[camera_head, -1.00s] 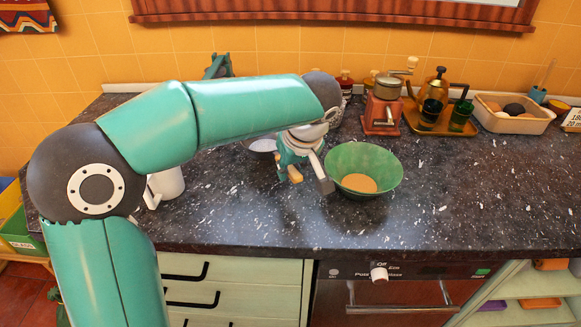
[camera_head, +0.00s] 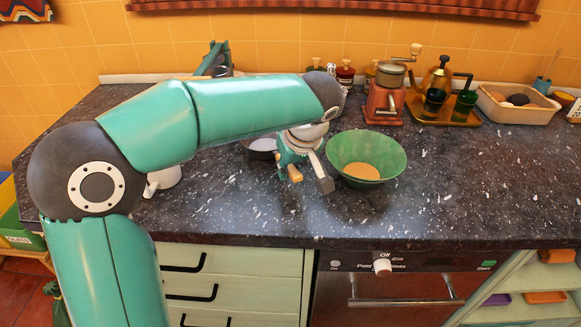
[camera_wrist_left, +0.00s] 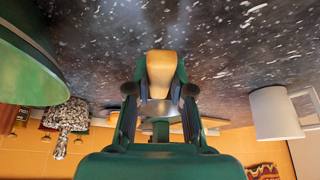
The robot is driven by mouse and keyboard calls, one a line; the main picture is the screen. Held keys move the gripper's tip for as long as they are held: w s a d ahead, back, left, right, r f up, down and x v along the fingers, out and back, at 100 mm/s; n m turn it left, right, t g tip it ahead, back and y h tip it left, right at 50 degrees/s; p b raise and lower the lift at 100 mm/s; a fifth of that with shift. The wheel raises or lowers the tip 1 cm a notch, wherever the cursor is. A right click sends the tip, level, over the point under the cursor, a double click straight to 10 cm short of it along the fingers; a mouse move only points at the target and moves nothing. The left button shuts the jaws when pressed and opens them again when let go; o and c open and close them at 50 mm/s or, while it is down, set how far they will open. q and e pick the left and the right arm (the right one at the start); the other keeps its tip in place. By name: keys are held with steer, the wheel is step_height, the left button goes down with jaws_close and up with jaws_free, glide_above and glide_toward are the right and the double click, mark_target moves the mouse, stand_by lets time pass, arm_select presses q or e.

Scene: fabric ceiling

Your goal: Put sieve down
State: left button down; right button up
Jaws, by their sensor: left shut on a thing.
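My left gripper (camera_head: 302,168) is shut on the wooden handle (camera_head: 294,174) of the sieve, low over the dark worktop. The rounded tan handle end (camera_wrist_left: 160,68) shows between the two fingers in the left wrist view. A dark, pale-rimmed round part (camera_head: 262,145), which seems to be the sieve's bowl, shows behind the gripper, partly hidden by my arm. I cannot tell whether the sieve touches the worktop. My right gripper is not in view.
A green bowl (camera_head: 390,152) with tan contents stands just right of the gripper. A white cup (camera_head: 166,178) is left, partly behind my arm. A red grinder (camera_head: 383,103), a tray (camera_head: 443,116) and a beige bin (camera_head: 515,115) stand behind right. The front right worktop is clear.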

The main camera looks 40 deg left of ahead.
arm_select(q)
steer(key=shift+f, duration=0.25)
steer(key=c, duration=0.9)
jaws_free()
steer(key=shift+c, duration=0.2)
steer(key=v, duration=1.2)
steer(key=shift+f, duration=0.1)
